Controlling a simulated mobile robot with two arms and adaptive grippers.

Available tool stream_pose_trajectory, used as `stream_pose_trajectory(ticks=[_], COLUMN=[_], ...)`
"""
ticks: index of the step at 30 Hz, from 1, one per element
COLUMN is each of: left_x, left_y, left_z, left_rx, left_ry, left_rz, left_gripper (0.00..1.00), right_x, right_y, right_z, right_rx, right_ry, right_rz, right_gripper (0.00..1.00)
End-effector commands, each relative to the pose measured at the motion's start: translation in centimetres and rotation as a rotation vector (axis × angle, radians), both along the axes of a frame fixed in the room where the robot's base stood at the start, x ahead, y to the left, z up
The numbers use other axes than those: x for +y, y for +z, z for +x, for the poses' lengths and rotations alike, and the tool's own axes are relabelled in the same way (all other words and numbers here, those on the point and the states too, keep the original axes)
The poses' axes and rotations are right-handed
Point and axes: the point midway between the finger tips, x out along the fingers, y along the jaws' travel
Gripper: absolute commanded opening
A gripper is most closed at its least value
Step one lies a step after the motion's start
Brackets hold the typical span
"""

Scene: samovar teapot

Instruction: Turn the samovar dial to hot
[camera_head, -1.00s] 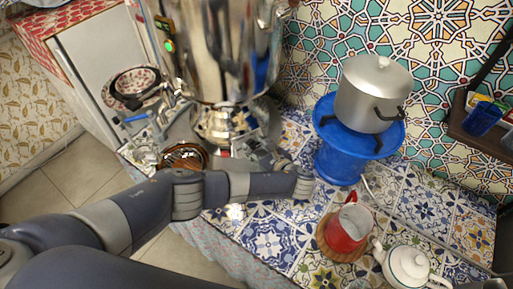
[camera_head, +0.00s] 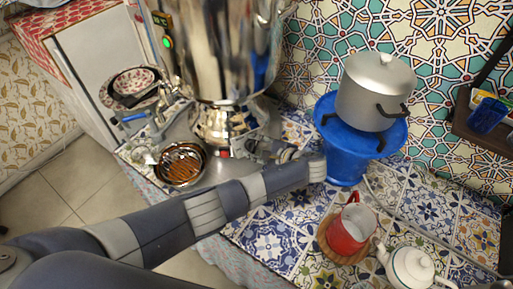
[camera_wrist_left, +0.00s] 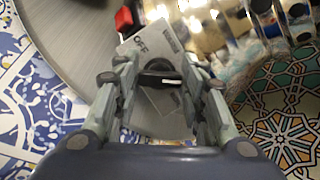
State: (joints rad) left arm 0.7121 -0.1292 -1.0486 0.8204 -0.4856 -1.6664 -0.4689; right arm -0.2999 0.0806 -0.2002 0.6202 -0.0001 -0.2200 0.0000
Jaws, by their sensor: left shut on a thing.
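The tall shiny metal samovar (camera_head: 225,50) stands at the top middle of the head view on a narrower metal base (camera_head: 218,122). My left gripper (camera_head: 262,150) is low beside this base, at the front right, and its fingers are hard to make out there. In the left wrist view, a grey control box (camera_wrist_left: 155,45) with "OFF" printed on it carries a black dial (camera_wrist_left: 160,79). My left gripper's two fingers (camera_wrist_left: 160,76) stand on either side of the dial and are shut on it. Other markings on the box are unreadable. My right gripper is not in view.
A blue stand (camera_head: 340,160) with a silver pot (camera_head: 375,90) is close to the right of my left wrist. A red pitcher (camera_head: 349,230) and a white teapot (camera_head: 411,267) stand at the lower right.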

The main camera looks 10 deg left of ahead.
Motion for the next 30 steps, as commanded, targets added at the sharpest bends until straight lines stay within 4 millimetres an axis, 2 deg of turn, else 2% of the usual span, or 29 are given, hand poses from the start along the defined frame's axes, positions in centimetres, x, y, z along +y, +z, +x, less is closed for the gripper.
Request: stream_pose_trajectory(ticks=[23,24,26,30], left_x=[-0.01,-0.02,-0.01,-0.01], left_y=[-0.08,-0.08,-0.07,-0.04], left_z=[-0.06,-0.05,-0.05,-0.03], left_rx=[-0.054,-0.054,-0.054,-0.054], left_ry=[0.065,0.065,0.065,0.064], left_rz=[-0.063,-0.063,-0.063,-0.063], left_gripper=[0.14,0.42,0.56,0.58], right_x=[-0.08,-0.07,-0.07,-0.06], right_y=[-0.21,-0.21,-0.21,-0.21], right_z=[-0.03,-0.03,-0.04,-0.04], right_rx=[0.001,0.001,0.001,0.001], right_ry=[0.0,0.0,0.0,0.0], right_rz=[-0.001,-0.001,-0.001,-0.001], right_gripper=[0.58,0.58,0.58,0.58])
